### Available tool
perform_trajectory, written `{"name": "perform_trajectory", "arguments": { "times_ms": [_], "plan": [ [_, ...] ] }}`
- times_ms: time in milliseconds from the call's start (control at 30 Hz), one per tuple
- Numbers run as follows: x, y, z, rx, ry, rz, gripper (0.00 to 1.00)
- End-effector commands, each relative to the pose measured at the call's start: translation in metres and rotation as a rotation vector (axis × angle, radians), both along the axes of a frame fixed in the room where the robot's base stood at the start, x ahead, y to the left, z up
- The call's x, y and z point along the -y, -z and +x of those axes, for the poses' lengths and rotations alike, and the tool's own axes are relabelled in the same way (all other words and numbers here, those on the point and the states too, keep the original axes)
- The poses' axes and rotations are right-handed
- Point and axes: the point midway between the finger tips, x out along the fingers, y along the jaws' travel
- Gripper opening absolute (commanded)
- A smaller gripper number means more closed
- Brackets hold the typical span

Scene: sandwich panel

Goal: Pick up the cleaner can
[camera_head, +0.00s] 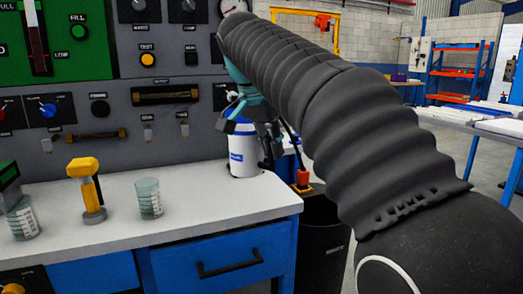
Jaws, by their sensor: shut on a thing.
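The cleaner can (243,158) is a white can with a blue band and a blue label. It is near the right end of the white worktop, in front of the grey panel. My gripper (257,143) is at the can from above and behind, shut on it near its top. Part of the can's upper side is hidden by the gripper. The can is upright, and I cannot tell whether its base touches the worktop. My dark, ribbed arm crosses the right half of the view.
On the worktop (190,205) stand a yellow tool (87,190) and clear beakers (149,198), (22,218) to the left. The control panel (115,95) rises close behind. A black bin (322,245) stands beyond the worktop's right end. The worktop between beaker and can is clear.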

Motion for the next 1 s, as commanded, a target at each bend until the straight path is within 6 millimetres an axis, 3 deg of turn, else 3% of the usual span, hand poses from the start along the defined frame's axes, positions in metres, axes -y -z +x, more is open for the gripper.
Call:
{"name": "perform_trajectory", "arguments": {
  "times_ms": [400, 1000],
  "plan": [
    [0.015, -0.01, -0.007, 0.0, 0.001, 0.0, 0.0],
    [0.017, -0.011, -0.008, 0.0, 0.0, 0.0, 0.0]
  ]
}}
